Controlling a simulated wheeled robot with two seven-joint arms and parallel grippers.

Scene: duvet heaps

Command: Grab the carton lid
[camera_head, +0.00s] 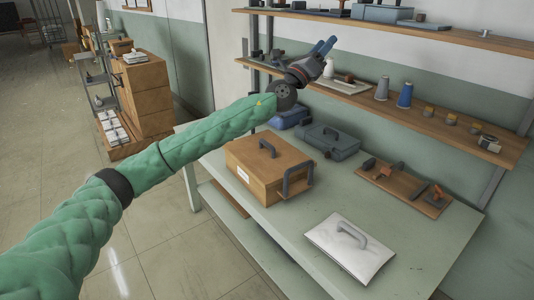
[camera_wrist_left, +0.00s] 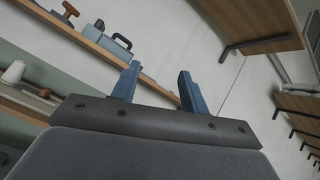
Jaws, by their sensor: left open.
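A brown carton (camera_head: 258,181) with a white label stands on the pale green table. Its flat lid (camera_head: 285,155) is on top and has a dark arched handle; another dark handle is at its right side. A separate whitish panel with a grey handle (camera_head: 335,263) lies flat at the table's front right; I cannot tell whether it belongs to the carton. My left gripper (camera_head: 325,46) is raised above and behind the carton, near the shelves, pointing up and away from it. Its blue fingers are apart and empty, as the left wrist view (camera_wrist_left: 160,74) also shows. My right gripper is not in view.
Behind the carton are a blue-grey toolbox (camera_head: 329,142) and a blue case. A wooden board with tools (camera_head: 403,188) lies to the right. A wall shelf (camera_head: 440,128) with spools and small items overhangs the table's back. Bare tabletop lies around the whitish panel.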

